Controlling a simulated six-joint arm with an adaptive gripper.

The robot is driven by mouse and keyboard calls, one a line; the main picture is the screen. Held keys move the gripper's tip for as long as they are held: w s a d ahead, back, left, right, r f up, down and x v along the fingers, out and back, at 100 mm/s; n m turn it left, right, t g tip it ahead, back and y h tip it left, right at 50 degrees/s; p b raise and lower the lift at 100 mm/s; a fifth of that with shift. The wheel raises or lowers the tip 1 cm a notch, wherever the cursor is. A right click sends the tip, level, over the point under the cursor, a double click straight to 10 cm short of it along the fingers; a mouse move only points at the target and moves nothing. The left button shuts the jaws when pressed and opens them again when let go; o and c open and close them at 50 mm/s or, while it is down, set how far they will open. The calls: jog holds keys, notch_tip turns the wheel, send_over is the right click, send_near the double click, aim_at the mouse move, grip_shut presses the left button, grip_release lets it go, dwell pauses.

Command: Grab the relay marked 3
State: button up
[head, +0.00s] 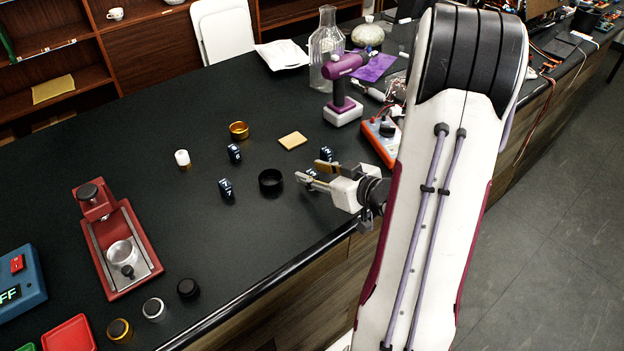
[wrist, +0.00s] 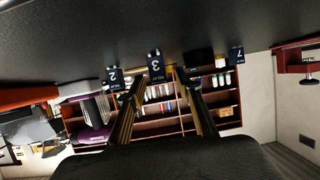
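The relay marked 3 (wrist: 156,66) is a small dark block with a white digit. In the wrist view it shows upside down, between the two fingertips in the picture and just beyond them. My gripper (wrist: 159,77) is open, with clear space between its fingers and nothing held. The relay marked 2 (wrist: 114,77) is to the left and the relay marked 7 (wrist: 237,55) is to the right. In the head view my gripper (head: 316,176) points left, low over the black counter (head: 190,235).
A black ring (head: 270,182) stands left of my gripper, with a wooden square (head: 292,141) and gold ring (head: 239,130) behind. A purple drill (head: 345,88) and an orange meter (head: 381,138) stand close behind.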

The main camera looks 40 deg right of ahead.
aim_at(315, 175)
dwell(0.4)
grip_shut()
jog(key=shift+r, duration=0.2)
notch_tip(315, 175, up, 10)
jog(key=shift+f, duration=0.15)
dwell(0.8)
dwell(0.5)
